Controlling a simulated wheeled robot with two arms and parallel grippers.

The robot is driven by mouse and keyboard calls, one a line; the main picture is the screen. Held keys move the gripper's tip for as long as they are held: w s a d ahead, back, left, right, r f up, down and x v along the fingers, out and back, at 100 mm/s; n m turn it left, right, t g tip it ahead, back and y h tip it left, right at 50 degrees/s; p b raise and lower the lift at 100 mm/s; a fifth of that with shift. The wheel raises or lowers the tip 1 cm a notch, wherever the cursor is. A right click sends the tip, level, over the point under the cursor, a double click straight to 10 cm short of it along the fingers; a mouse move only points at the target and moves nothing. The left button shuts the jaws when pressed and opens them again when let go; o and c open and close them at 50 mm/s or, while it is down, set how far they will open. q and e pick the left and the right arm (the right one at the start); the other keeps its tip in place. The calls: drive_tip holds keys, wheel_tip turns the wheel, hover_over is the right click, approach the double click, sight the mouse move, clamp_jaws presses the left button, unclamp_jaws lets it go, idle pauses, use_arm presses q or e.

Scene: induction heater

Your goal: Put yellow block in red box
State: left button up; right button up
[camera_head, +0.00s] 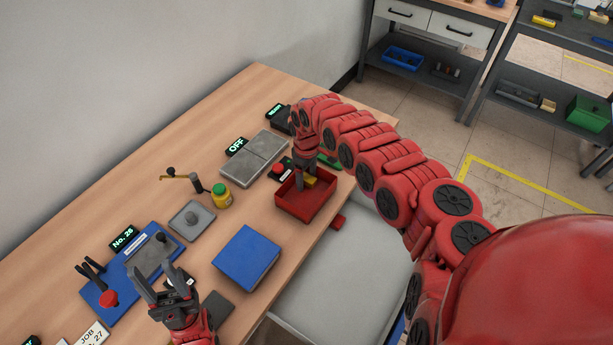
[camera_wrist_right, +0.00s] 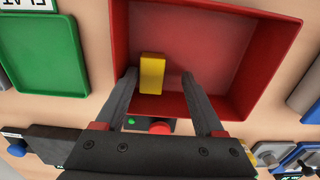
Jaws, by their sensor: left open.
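The red box (camera_head: 322,205) is an open tray near the table's front edge, and it also fills the upper part of the right wrist view (camera_wrist_right: 235,50). The yellow block (camera_head: 309,181) shows within the box's outline, and it shows in the right wrist view (camera_wrist_right: 152,73) near the left finger. Whether it rests on the box floor is hard to tell. My right gripper (camera_wrist_right: 160,85) points down into the box with its fingers apart, a clear gap beside the block. My left gripper (camera_head: 167,285) is open and empty at the near left of the table.
A blue box (camera_head: 246,258) stands left of the red box. A grey plate device (camera_head: 254,157) with an OFF display lies behind it. A green tray (camera_wrist_right: 42,50) lies beside the red box.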

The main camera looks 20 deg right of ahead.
drive_tip(key=shift+r, duration=0.1)
wheel_tip(320, 180, up, 17)
drive_tip(key=p, duration=1.4)
